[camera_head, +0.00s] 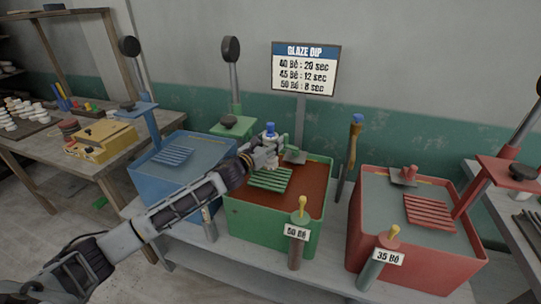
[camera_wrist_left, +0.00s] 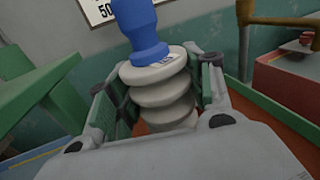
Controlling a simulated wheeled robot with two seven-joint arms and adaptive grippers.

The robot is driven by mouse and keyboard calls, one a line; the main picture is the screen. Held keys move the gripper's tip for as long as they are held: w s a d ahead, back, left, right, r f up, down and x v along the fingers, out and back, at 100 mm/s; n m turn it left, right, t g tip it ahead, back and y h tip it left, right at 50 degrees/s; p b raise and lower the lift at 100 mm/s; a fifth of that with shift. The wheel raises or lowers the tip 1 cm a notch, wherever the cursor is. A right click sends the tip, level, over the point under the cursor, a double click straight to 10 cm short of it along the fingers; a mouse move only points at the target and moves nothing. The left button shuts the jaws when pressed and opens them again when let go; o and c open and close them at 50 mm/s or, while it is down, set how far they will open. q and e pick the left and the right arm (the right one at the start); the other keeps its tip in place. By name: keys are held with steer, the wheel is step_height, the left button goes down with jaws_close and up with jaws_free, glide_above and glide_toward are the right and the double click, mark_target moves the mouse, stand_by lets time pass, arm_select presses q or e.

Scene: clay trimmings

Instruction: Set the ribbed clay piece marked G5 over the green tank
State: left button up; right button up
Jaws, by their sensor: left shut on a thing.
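My left gripper (camera_head: 268,158) is over the green tank (camera_head: 262,234), near its back left part. In the left wrist view its fingers (camera_wrist_left: 160,100) are shut on a ribbed clay piece (camera_wrist_left: 160,92). The piece is pale and stacked in rounded rings, with a blue top (camera_wrist_left: 145,38). A small mark shows below the blue, too small to read. In the head view the blue top (camera_head: 270,130) shows above the gripper. The piece looks upright. The tank holds reddish-brown glaze (camera_head: 308,178) and a green slatted rack (camera_head: 270,180). My right gripper is not in view.
A blue tank (camera_head: 150,182) stands left and a red tank (camera_head: 365,240) right. Labelled posts with yellow tops (camera_head: 303,204) stand in front. A wooden-handled tool (camera_head: 354,140) stands behind, between green and red tanks. A cluttered table (camera_head: 60,150) is at left.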

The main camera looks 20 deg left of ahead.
arm_select(q)
steer(key=shift+f, duration=0.5)
step_height(320, 180, down, 4)
steer(key=shift+f+b, duration=0.1)
steer(key=shift+b, duration=0.3)
steer(key=o, duration=1.2)
steer(key=shift+o, duration=1.3)
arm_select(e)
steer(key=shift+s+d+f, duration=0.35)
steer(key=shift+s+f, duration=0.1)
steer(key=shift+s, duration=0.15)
